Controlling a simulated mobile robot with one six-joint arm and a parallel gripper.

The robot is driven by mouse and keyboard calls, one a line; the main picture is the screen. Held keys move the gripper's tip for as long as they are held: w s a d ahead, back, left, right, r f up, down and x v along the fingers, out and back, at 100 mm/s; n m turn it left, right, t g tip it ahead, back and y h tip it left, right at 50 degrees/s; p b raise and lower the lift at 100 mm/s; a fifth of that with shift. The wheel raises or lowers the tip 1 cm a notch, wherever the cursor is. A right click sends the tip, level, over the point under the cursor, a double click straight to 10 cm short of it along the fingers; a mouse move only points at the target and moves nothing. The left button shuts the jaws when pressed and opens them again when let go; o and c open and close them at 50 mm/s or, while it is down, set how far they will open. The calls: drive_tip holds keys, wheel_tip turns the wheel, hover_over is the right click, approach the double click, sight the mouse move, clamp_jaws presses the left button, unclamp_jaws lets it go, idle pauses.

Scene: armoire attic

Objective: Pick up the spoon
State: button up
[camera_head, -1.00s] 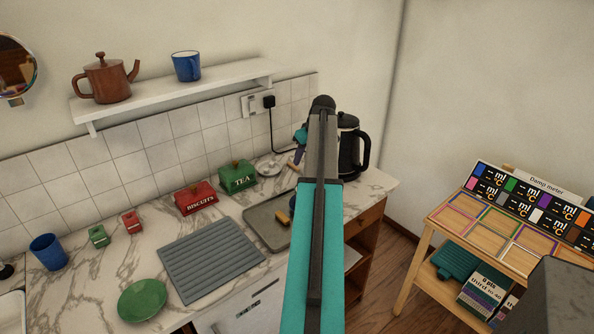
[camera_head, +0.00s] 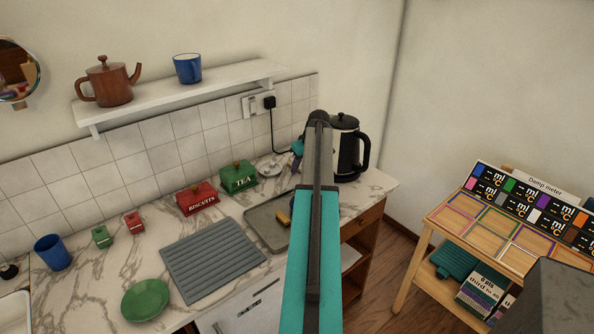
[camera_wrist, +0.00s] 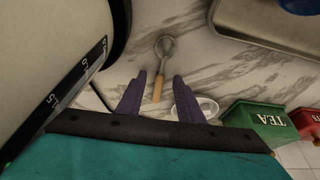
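The spoon (camera_wrist: 158,88) lies on the marble worktop in the wrist view, with a wooden handle and a grey metal bowl pointing away from my gripper. My gripper (camera_wrist: 160,76) is open, its two purple fingers apart, with the handle's end showing between them. The height of the fingers above the worktop is hard to judge. In the head view my gripper (camera_head: 297,148) is small and partly covered by my arm, left of the kettle. The spoon is mostly hidden there.
A black and white kettle (camera_head: 348,150) stands close beside my gripper. A small white dish (camera_wrist: 195,104), the green TEA tin (camera_head: 238,177) and red BISCUITS tin (camera_head: 197,199) are nearby. A grey tray (camera_head: 264,232) lies in front, and a shelf (camera_head: 180,92) hangs above.

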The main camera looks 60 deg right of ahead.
sight(300, 172)
idle(0.3)
clamp_jaws()
drive_tip(key=shift+r, duration=0.1)
wheel_tip(300, 172, up, 18)
drive_tip(key=b, duration=0.3)
idle(0.7)
idle(0.4)
